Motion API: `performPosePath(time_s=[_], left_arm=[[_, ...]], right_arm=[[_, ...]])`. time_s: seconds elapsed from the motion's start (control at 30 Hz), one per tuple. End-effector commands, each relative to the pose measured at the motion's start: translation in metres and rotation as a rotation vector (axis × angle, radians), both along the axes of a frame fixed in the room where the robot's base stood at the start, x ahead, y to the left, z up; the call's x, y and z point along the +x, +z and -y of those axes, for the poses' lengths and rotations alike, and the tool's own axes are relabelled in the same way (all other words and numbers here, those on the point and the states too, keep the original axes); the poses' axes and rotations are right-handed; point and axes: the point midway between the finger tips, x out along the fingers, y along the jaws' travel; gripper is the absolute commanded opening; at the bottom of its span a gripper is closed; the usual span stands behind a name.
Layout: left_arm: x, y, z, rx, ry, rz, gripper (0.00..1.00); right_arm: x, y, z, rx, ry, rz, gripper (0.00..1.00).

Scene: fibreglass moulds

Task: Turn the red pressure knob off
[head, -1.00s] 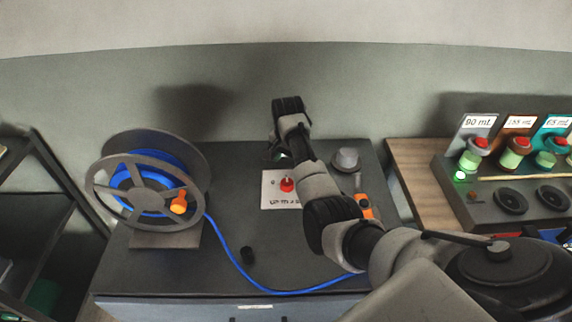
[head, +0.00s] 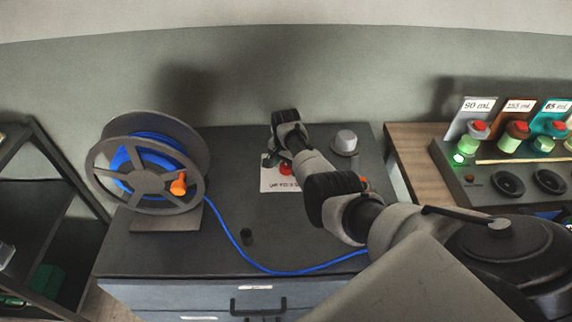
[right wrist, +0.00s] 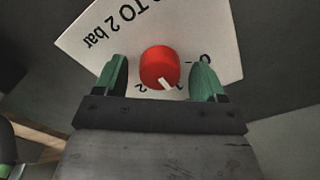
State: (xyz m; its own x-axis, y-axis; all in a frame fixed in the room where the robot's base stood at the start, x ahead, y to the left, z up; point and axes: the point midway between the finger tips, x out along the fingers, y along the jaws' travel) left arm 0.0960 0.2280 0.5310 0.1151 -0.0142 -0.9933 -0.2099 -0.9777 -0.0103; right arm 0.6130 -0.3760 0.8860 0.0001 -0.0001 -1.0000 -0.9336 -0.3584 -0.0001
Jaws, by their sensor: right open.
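The red pressure knob (right wrist: 160,67) sits on a white label plate (right wrist: 215,45) with black print on the dark bench top. A white pointer mark shows on the knob, near the printed numbers. In the right wrist view my right gripper (right wrist: 160,78) is open, with one green-padded finger on each side of the knob and gaps between. In the head view the knob (head: 285,169) is partly covered by my right arm, which reaches over the plate (head: 270,184). My left gripper is not in view.
A reel with blue hose (head: 150,165) and an orange handle stands at the left of the bench (head: 225,215). The hose runs across the front. A grey round knob (head: 346,140) stands right of the plate. Dispensers (head: 515,140) stand on the right table.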

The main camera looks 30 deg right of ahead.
Motion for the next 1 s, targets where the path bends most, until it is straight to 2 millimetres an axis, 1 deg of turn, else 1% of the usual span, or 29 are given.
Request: performPosePath(time_s=[0.17,0.2,0.3,0.5,0.77,1.0], left_arm=[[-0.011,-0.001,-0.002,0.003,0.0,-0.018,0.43],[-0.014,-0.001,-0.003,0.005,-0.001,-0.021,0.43],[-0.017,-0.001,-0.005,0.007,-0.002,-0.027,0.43],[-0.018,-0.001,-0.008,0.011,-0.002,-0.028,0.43],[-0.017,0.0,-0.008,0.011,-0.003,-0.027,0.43],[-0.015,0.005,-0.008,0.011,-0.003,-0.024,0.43]], right_arm=[[0.0,0.0,0.0,-0.001,0.0,0.0,0.7],[0.0,0.0,0.0,-0.001,0.0,0.0,0.67],[0.0,0.001,0.0,-0.001,0.0,0.0,0.52],[0.0,0.001,0.0,0.0,0.0,0.0,0.21],[0.0,0.001,0.0,0.0,0.027,0.0,0.21],[0.0,0.002,0.0,-0.001,0.146,-0.002,0.21]])
